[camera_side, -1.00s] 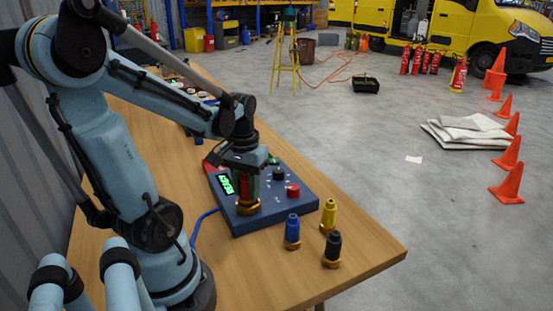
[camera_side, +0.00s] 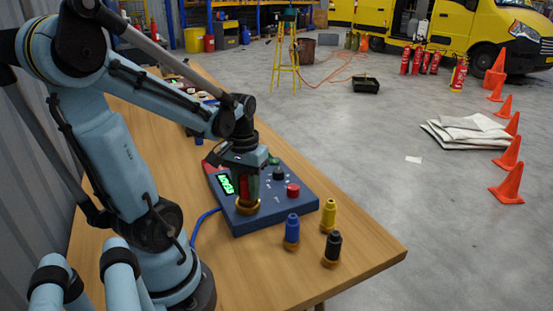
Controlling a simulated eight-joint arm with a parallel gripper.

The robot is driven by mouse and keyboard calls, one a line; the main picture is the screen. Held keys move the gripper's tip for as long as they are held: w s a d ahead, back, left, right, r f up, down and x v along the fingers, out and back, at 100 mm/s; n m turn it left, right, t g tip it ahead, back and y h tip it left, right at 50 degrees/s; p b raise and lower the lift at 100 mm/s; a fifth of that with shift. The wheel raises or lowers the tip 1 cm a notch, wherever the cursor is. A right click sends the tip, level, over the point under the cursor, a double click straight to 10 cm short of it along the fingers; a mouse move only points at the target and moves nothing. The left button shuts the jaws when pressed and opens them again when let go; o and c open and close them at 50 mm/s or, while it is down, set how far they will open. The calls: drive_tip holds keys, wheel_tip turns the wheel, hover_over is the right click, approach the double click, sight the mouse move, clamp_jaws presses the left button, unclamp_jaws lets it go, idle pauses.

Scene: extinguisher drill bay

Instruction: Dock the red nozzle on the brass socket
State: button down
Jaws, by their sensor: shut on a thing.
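My gripper (camera_side: 246,186) points down over the left side of a blue control box (camera_side: 270,213) on the wooden table. It is shut on the red nozzle (camera_side: 244,190), which shows as a narrow red strip between the dark fingers. The brass socket (camera_side: 247,208) is a gold ring on the box directly below the gripper. The nozzle's lower end is at or just above the ring; I cannot tell whether it is seated.
The box carries a lit green display (camera_side: 226,184), a red button (camera_side: 293,190) and a black knob (camera_side: 278,173). Blue (camera_side: 292,230), yellow (camera_side: 329,214) and black (camera_side: 332,248) nozzles stand on brass bases at the table's near right. Bare wood (camera_side: 372,250) lies right of them.

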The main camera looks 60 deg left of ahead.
drive_tip(key=shift+f, duration=0.6)
idle(0.3)
drive_tip(key=c, duration=1.1)
unclamp_jaws()
drive_tip(key=shift+o, duration=0.2)
drive_tip(key=shift+r, duration=5.5)
drive_tip(key=shift+w+d, duration=0.1)
drive_tip(key=w+d+f+m+t, duration=0.1)
drive_tip(key=w+d+m+t, duration=0.2)
drive_tip(key=d, duration=0.4)
drive_tip(key=w+d+f+m+t, duration=0.2)
drive_tip(key=w+d+m+t, duration=0.2)
drive_tip(key=d, duration=0.4)
drive_tip(key=shift+w+d+f+m, duration=0.15)
drive_tip(key=shift+w+f+m, duration=0.15)
drive_tip(key=shift+w+m, duration=0.2)
